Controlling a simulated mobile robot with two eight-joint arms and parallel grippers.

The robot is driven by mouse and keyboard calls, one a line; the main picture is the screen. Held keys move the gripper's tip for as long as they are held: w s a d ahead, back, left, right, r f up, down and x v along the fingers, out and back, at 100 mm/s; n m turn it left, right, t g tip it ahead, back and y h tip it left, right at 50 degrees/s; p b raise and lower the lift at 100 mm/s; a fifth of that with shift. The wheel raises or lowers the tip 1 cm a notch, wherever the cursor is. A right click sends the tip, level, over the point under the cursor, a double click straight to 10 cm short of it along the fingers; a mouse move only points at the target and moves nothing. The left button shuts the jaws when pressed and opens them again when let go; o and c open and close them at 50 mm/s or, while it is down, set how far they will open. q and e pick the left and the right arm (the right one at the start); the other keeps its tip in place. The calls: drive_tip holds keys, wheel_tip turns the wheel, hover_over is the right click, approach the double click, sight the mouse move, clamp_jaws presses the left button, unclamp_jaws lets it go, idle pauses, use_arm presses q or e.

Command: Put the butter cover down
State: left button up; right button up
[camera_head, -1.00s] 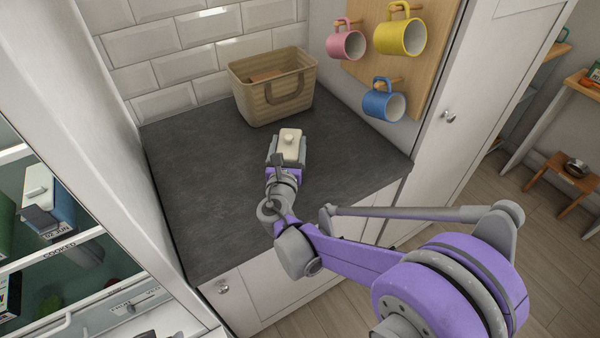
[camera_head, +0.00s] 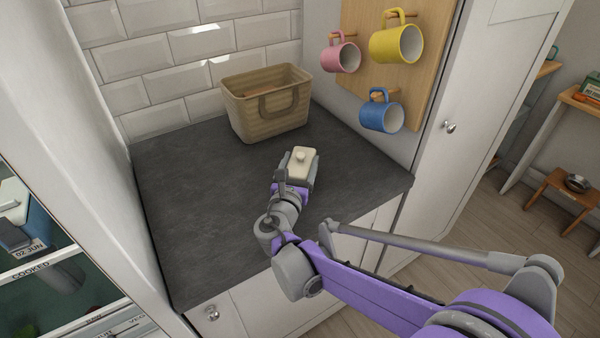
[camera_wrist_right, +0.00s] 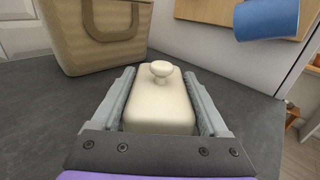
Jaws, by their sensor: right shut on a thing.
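The butter cover (camera_head: 302,159) is a cream, rounded box shape with a small knob on top. My right gripper (camera_head: 297,172) is shut on it, over the slate worktop (camera_head: 200,205). In the right wrist view the butter cover (camera_wrist_right: 160,102) sits upright between the two grey fingers of the gripper (camera_wrist_right: 163,105), knob up. I cannot tell whether its underside touches the worktop. My left gripper is not in view.
A beige basket (camera_head: 265,115) stands at the back of the worktop, beyond the cover. Pink (camera_head: 341,58), yellow (camera_head: 398,45) and blue (camera_head: 381,115) mugs hang on a wooden board at the right. The worktop's left part is clear.

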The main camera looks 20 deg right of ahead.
drive_tip(key=shift+f, duration=1.45)
drive_tip(key=shift+f+b, duration=0.1)
drive_tip(key=shift+b, duration=0.2)
drive_tip(key=o, duration=1.4)
drive_tip(key=shift+a+r, duration=0.1)
drive_tip(key=shift+r, duration=0.1)
drive_tip(key=v, duration=1.2)
drive_tip(key=shift+f, duration=0.1)
